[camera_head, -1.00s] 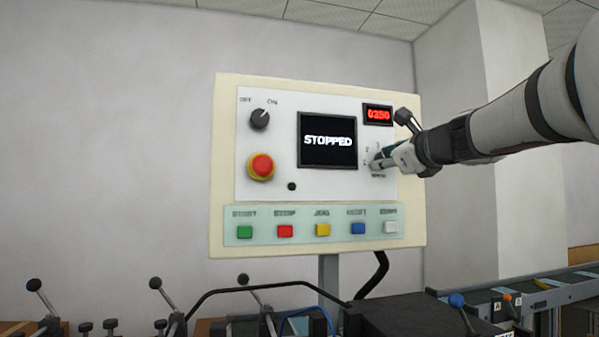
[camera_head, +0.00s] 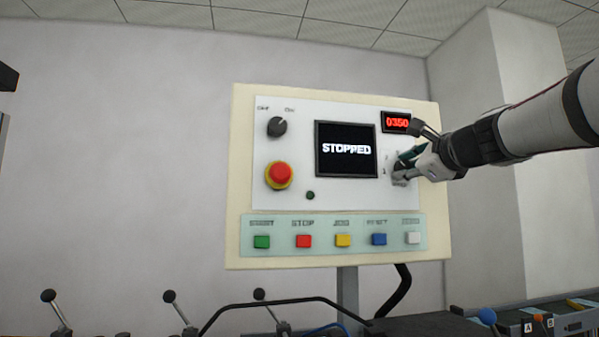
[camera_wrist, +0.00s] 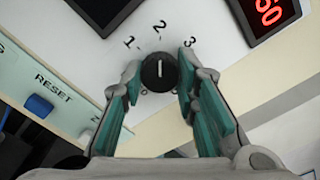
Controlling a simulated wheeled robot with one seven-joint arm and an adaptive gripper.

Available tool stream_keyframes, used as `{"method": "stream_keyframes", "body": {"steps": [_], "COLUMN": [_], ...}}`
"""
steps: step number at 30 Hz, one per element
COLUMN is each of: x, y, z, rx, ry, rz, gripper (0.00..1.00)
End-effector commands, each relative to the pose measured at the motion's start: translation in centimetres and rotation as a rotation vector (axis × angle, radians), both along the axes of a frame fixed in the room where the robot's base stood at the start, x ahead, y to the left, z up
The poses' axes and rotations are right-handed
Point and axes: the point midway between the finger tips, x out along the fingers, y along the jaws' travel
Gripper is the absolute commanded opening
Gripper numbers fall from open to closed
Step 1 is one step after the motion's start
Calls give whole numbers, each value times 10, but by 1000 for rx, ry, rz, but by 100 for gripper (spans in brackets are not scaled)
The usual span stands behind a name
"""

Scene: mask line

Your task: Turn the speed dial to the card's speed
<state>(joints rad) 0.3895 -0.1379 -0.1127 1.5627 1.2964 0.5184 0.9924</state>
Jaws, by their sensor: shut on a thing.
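The speed dial (camera_wrist: 159,74) is a round black knob on the white panel face, with 1, 2 and 3 printed around it. Its white mark points roughly at the 2. My gripper (camera_wrist: 158,80) has its teal-padded fingers on either side of the knob and is shut on it. In the head view my gripper (camera_head: 402,172) reaches in from the right and hides most of the dial. No speed card can be made out in either view.
The control panel (camera_head: 241,180) carries a STOPPED screen (camera_head: 346,149), a red number display (camera_head: 396,122) reading about 0350, an off/on knob (camera_head: 277,127), a red emergency button (camera_head: 279,174) and several coloured buttons below. Levers and a conveyor stand lower down.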

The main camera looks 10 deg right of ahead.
Motion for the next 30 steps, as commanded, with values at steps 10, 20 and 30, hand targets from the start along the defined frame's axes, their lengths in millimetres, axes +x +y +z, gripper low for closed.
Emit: {"method": "stream_keyframes", "body": {"steps": [10,20,30], "x": [0,-13,-80], "y": [0,0,0], "z": [-1,1,1], "rx": [1,1,0], "ry": [1,-1,-3], "rz": [1,-1,-1], "gripper": [48,48,48]}}
